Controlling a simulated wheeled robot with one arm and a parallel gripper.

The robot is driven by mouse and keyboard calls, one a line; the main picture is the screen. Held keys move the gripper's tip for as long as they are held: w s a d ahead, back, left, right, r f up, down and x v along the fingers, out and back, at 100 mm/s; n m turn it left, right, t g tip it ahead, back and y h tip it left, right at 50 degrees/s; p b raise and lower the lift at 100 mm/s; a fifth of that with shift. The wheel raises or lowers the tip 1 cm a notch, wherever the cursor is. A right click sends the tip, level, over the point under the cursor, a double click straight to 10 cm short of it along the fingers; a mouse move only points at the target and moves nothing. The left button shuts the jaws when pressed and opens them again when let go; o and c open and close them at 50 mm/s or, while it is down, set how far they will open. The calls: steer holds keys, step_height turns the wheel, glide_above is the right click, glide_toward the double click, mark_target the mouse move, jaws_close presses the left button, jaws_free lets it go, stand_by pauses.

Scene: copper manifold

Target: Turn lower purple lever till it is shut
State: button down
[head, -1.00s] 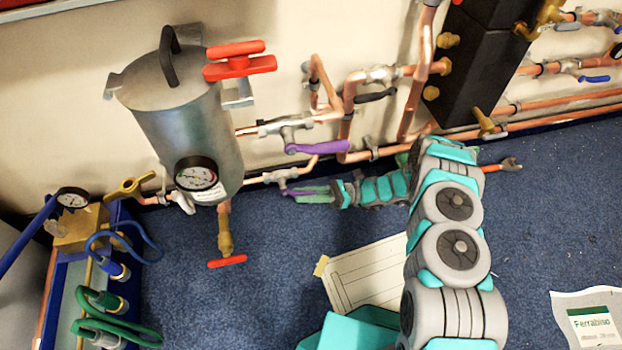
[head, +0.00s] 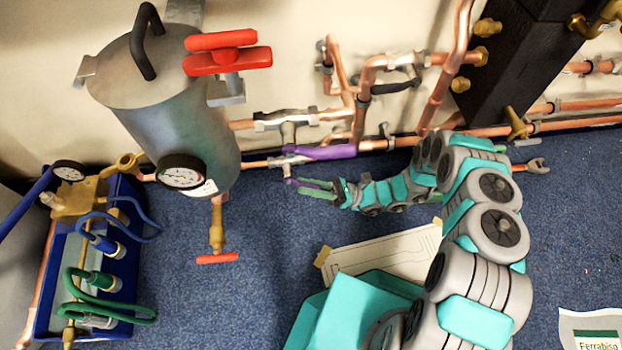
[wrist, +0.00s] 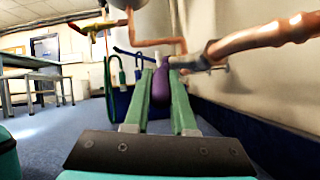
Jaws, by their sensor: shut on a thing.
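The lower purple lever (head: 291,181) sits on a valve in the low copper pipe, right of the steel tank. My gripper (head: 312,188) is at this lever, its green fingers reaching in from the right. In the wrist view, the purple lever (wrist: 160,86) lies between the two green fingers, which are shut on it. The lever points out from its valve toward my wrist. The fingers hide most of it in the head view. The upper purple lever (head: 322,152) is just above my gripper, along its own pipe, and looks apart from the fingers.
The steel tank (head: 180,110) with its gauge and red-handled drain valve stands left. A blue tray (head: 125,280) with hoses is at lower left. The wall is close behind the pipes.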

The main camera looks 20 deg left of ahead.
steer(key=shift+f, duration=0.1)
stand_by(0.5)
steer(key=c, duration=0.8)
jaws_free()
steer(key=shift+o, duration=0.2)
steer(key=shift+r, duration=0.4)
steer(key=s+d+r+p, duration=0.3)
steer(key=s+d+r, duration=0.1)
steer(key=s+d, duration=0.7)
steer(key=shift+s+d+r, duration=0.15)
steer(key=shift+s, duration=0.1)
steer(key=shift+c, duration=0.2)
